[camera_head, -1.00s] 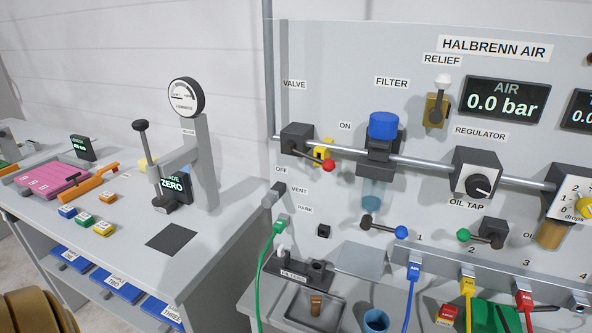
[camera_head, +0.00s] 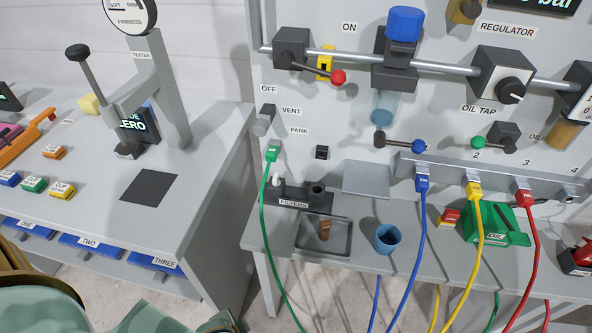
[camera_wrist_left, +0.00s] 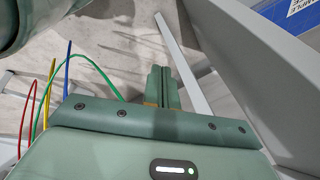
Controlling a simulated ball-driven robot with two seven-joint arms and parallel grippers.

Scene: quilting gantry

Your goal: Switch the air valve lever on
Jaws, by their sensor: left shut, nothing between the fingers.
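The air valve (camera_head: 292,48) is a dark block on the grey pipe at the upper left of the panel in the head view. Its dark lever (camera_head: 312,70) slants right and slightly down, ending in a red knob (camera_head: 338,77). The ON label (camera_head: 349,27) is above and right of the knob; the OFF label (camera_head: 269,89) is below and left of the block. A yellow piece (camera_head: 325,62) sits behind the lever. My left gripper (camera_wrist_left: 157,80) is shut and empty in the left wrist view, pointing toward the floor, away from the valve. My right gripper is not in view.
Below the valve are a green hose plug (camera_head: 272,153), a filter rack (camera_head: 300,196), a tray (camera_head: 345,248) and a blue cup (camera_head: 388,238). Blue, yellow and red hoses hang in front of the bench. A tester (camera_head: 160,95) stands left. Space directly before the valve looks clear.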

